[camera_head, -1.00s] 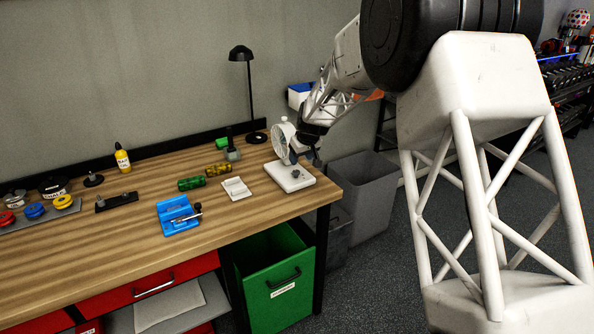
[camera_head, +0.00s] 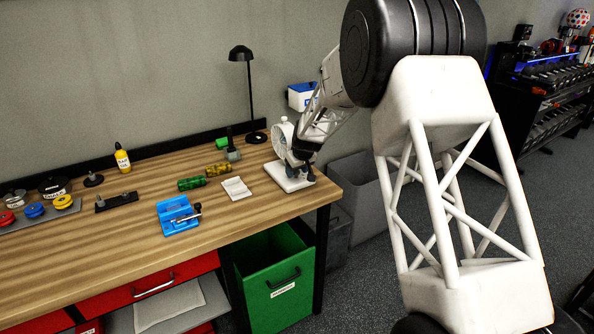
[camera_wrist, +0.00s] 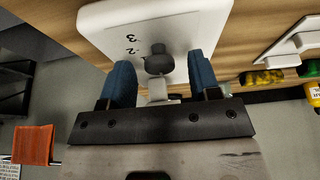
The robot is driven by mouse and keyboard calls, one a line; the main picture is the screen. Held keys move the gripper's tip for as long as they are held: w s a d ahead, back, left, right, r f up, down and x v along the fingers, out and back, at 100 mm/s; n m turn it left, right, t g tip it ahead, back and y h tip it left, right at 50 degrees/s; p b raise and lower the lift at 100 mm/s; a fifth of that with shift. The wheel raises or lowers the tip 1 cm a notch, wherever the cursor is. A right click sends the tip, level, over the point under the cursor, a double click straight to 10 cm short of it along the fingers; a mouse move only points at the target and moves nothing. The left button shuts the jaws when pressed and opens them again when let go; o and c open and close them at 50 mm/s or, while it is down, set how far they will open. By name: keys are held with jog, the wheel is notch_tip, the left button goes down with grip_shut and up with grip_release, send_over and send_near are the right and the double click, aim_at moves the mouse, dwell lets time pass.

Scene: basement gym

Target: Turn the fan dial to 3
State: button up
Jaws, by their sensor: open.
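The white fan (camera_head: 281,141) stands near the right end of the wooden bench, on a white base (camera_head: 286,182). The base (camera_wrist: 203,15) fills the top of the wrist view, with the printed numbers 3 and 2 showing. A dark grey dial (camera_wrist: 157,62) stands on the base between my fingers. My gripper (camera_wrist: 165,78) is open, with one blue finger on each side of the dial and a visible gap to each. In the head view my gripper (camera_head: 298,166) is at the front right of the base and hides the dial. The dial's exact setting is unclear.
A white tray (camera_head: 236,188), a blue vise-like tool (camera_head: 178,215) and green and yellow cylinders (camera_head: 191,183) lie left of the fan. A black lamp (camera_head: 241,54) stands behind. The bench edge and a grey bin (camera_head: 364,205) are close on the right.

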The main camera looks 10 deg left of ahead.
jog(key=shift+c, duration=0.5)
jog(key=c, duration=0.8)
jog(key=shift+m, duration=0.6)
jog(key=shift+s+a+m+t+h, duration=0.1)
jog(key=shift+m+t+h, duration=0.3)
jog(key=shift+m, duration=0.75)
jog(key=shift+a+m+t+h, duration=0.1)
jog(key=shift+m+t+h, duration=0.1)
jog(key=shift+m+h, duration=0.7)
jog(key=shift+a+m+h, duration=0.1)
jog(key=shift+m+h, duration=0.5)
jog(key=shift+m, duration=2.15)
